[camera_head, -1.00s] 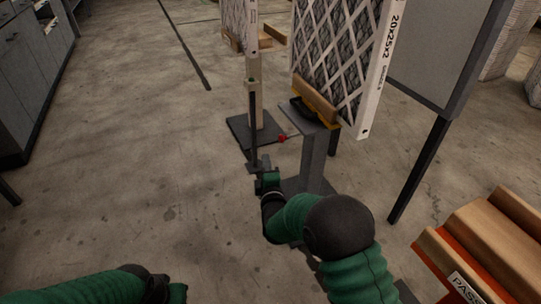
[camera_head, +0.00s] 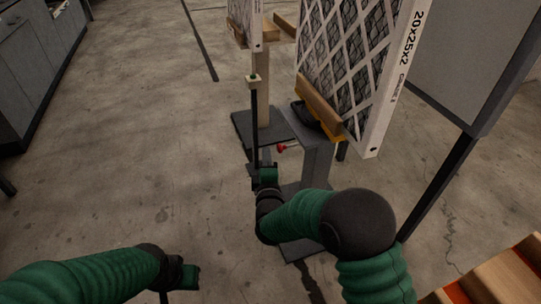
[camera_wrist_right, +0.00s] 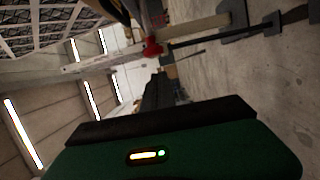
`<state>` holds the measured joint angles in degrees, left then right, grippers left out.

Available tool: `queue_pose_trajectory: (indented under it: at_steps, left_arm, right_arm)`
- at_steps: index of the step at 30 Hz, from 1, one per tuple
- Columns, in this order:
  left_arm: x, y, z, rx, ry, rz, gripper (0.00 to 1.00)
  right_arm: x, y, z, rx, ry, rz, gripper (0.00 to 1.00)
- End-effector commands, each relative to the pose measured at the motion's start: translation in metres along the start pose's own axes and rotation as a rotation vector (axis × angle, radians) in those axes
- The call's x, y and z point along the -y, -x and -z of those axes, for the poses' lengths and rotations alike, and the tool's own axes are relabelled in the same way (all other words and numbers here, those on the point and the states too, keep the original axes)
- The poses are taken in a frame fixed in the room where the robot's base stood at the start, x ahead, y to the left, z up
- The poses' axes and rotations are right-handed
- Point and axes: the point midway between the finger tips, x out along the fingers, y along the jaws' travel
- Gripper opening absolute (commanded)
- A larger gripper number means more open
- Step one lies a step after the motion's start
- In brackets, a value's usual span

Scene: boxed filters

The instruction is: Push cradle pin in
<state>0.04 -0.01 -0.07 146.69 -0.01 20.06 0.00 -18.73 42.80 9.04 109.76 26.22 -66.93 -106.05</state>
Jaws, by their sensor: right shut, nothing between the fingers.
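The red cradle pin (camera_head: 282,148) sticks out from the left side of the grey stand (camera_head: 317,160). The cradle (camera_head: 318,108), wood with a yellow edge, sits on top and holds a tilted boxed filter (camera_head: 352,62) marked 20x25x2. My right gripper (camera_head: 266,165) is shut and empty, just left of and below the pin, apparently short of touching it. In the right wrist view the red pin head (camera_wrist_right: 152,49) is beyond the dark fingertips (camera_wrist_right: 160,80). My left gripper (camera_head: 188,277) is low at the front left; its fingers are not clear.
A thin dark post (camera_head: 254,120) stands just left of the pin. Behind it a second stand with a pale column (camera_head: 263,85) holds another filter. A grey panel (camera_head: 462,60) on dark legs is at right. A wooden rack (camera_head: 505,280) is at lower right.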

Motion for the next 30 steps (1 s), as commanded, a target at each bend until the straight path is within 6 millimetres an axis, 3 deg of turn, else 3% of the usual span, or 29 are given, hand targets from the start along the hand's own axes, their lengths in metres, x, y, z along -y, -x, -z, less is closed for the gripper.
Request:
queue_pose_trajectory:
  at_steps: [8,15,30]
  left_arm:
    - [-0.001,0.003,0.001,0.000,-0.002,-0.001,0.00]
    - [-0.001,0.015,0.004,0.000,-0.002,0.000,0.00]
    - [-0.001,0.016,0.004,0.000,-0.002,0.000,0.00]
  right_arm:
    - [-0.002,-0.002,-0.010,0.005,-0.002,0.000,0.00]
    - [-0.002,-0.011,-0.040,0.005,-0.003,0.001,0.00]
    - [-0.001,-0.015,-0.044,0.008,-0.001,0.002,0.00]
